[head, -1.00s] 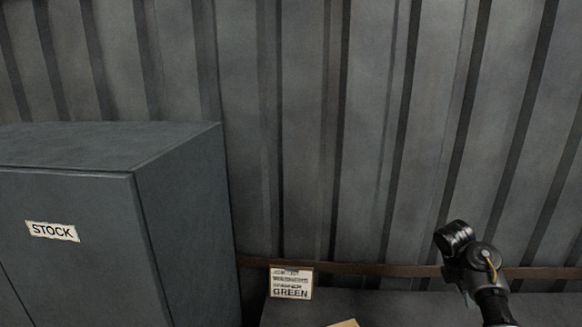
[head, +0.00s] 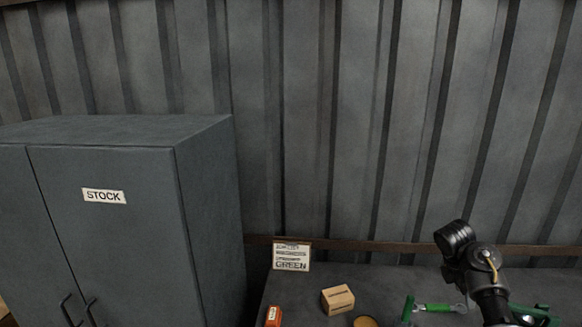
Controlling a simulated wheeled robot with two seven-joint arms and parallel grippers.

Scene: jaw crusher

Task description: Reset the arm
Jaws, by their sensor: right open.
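My right arm rises from the bottom right of the head view, with a yellow cable on its joint. Its dark end, my right gripper (head: 454,238), stands above the bench in front of the wall. It is open, and I see nothing held in it. The separate fingers are hard to make out. My left gripper and left arm are not in view.
A grey cabinet marked STOCK (head: 150,220) stands at left. The dark bench (head: 385,283) holds a GREEN sign (head: 291,257), a cardboard box (head: 337,299), an orange item (head: 273,316), a round tan item (head: 365,321) and a green-handled tool (head: 440,307). A ribbed wall stands behind.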

